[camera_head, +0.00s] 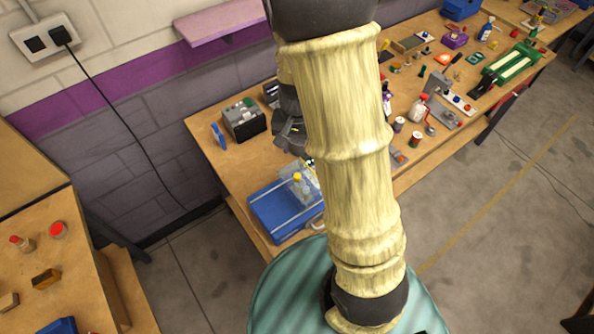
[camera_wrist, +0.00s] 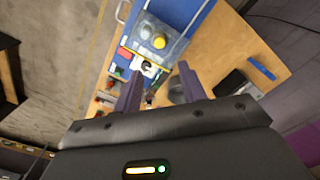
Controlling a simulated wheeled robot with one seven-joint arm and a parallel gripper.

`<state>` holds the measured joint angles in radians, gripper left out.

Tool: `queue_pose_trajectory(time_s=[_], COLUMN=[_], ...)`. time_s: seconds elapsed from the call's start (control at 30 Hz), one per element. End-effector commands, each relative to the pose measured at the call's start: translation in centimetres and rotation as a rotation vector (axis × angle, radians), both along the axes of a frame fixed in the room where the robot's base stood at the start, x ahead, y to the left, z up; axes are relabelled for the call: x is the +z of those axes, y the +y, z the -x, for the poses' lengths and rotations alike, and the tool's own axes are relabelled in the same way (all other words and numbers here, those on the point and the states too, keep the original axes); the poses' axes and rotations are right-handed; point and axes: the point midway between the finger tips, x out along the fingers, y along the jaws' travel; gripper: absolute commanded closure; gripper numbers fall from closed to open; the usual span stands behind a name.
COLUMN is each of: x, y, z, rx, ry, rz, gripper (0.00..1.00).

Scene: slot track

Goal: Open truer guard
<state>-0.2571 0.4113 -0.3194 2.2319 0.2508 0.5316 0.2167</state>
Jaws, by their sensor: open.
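A clear guard (camera_head: 291,188) with a yellow knob (camera_head: 297,176) sits on a blue base (camera_head: 270,215) at the near end of the workbench; it appears closed, though my arm hides its right side. In the wrist view the clear guard (camera_wrist: 146,33) and yellow knob (camera_wrist: 159,41) lie beyond my fingertips, near the top centre. My gripper (camera_wrist: 160,69) is open and empty, its two fingers apart from the guard. Small dark parts, with a white and black piece (camera_wrist: 149,68), show between the fingers. In the head view my arm covers much of this area.
A grey box-shaped device (camera_head: 243,119) and a blue block (camera_head: 218,136) stand by the wall side of the bench (camera_head: 205,160). Several tools and bottles crowd the far bench. Another wooden table (camera_head: 75,275) is at left. Bare floor lies at right.

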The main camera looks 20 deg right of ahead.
Motion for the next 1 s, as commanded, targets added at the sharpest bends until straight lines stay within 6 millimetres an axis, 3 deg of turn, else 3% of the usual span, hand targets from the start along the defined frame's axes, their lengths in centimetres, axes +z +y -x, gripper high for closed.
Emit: queue_pose_trajectory(time_s=[0.6, 0.8, 1.0], x=[-9.9, -11.8, -12.2], y=[-0.1, 0.0, 0.0], z=[0.1, 0.1, 0.0], rx=[-0.002, 0.0, 0.0], ry=[0.004, 0.002, -0.002], rz=[0.0, -0.001, 0.0], gripper=[0.59, 0.59, 0.59])
